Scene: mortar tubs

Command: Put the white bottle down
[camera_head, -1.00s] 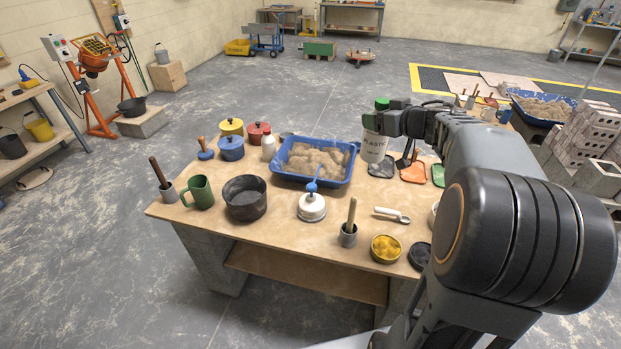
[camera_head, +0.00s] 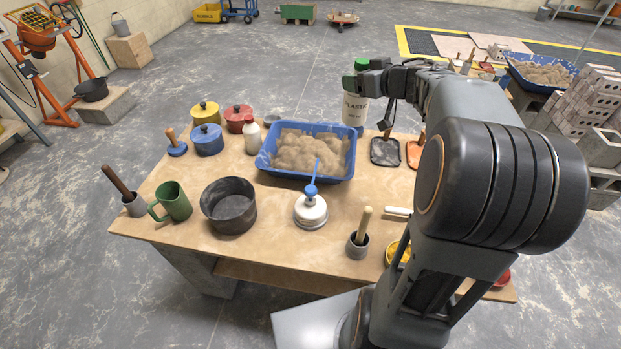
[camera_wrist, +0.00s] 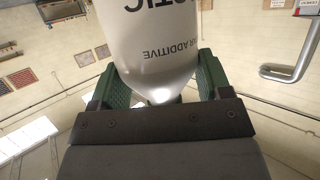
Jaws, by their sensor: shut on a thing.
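A white bottle (camera_head: 353,110) with dark lettering and a green cap is in my gripper (camera_head: 368,78), upright in the head view. It appears by the back right corner of the blue tub of sand (camera_head: 263,160); its height above the table is hard to tell. In the wrist view the bottle (camera_wrist: 160,35) sits between the green jaws of my gripper (camera_wrist: 158,85), which are shut on it.
Yellow (camera_head: 205,113), red (camera_head: 238,120) and blue (camera_head: 208,140) lidded pots stand at the back left. A black pan (camera_head: 229,208), a green mug (camera_head: 173,203) and a blue-handled white container (camera_head: 311,212) stand nearer. Bare tabletop lies between them. My arm hides the table's right part.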

